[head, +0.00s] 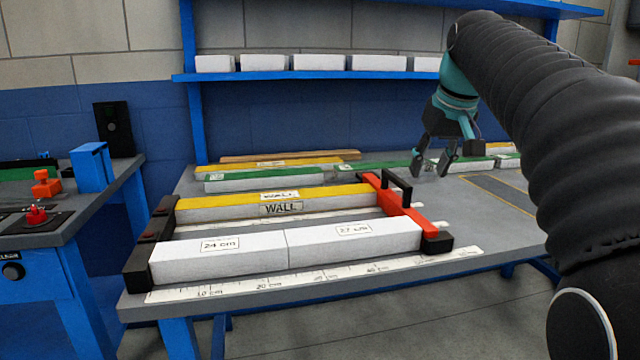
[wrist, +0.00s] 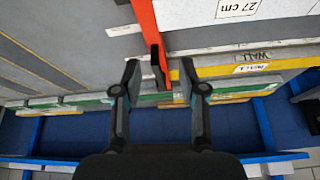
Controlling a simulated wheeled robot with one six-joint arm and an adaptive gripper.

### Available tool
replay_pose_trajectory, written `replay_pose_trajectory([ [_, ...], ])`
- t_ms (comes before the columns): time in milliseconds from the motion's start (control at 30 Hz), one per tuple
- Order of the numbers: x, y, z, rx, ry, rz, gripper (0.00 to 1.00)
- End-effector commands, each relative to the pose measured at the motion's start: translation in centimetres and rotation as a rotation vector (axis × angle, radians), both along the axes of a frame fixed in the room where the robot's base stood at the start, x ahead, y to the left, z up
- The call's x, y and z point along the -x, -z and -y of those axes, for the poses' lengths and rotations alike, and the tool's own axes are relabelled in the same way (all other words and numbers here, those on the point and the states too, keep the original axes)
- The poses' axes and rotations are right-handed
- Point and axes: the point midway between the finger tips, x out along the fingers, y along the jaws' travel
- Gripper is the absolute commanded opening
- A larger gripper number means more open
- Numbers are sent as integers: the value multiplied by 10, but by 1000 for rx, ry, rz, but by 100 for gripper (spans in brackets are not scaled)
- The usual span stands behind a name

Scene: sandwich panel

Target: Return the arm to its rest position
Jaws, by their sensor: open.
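My gripper (head: 436,166) is open and empty. In the head view it hangs fingers-down at the right, behind the red clamp bar (head: 402,208) with its black handle (head: 397,184). My black arm comes in from the right edge. In the wrist view my gripper (wrist: 157,75) has its two fingers spread apart, with the red bar (wrist: 146,25) and its dark handle seen between and beyond them. I cannot tell the exact gap between the fingers and the bar.
On the grey table (head: 340,290) a jig holds white blocks (head: 220,256) marked 24 cm and 27 cm and a yellow-topped WALL panel (head: 335,199). Green- and yellow-topped panels (head: 265,181) lie behind. A blue shelf (head: 300,76) with white boxes spans the back. A side bench (head: 60,235) stands left.

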Motion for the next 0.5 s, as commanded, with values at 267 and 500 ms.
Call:
replay_pose_trajectory([
  [267,11,48,0,-8,67,-16,42],
  [500,59,110,-6,-8,133,-22,42],
])
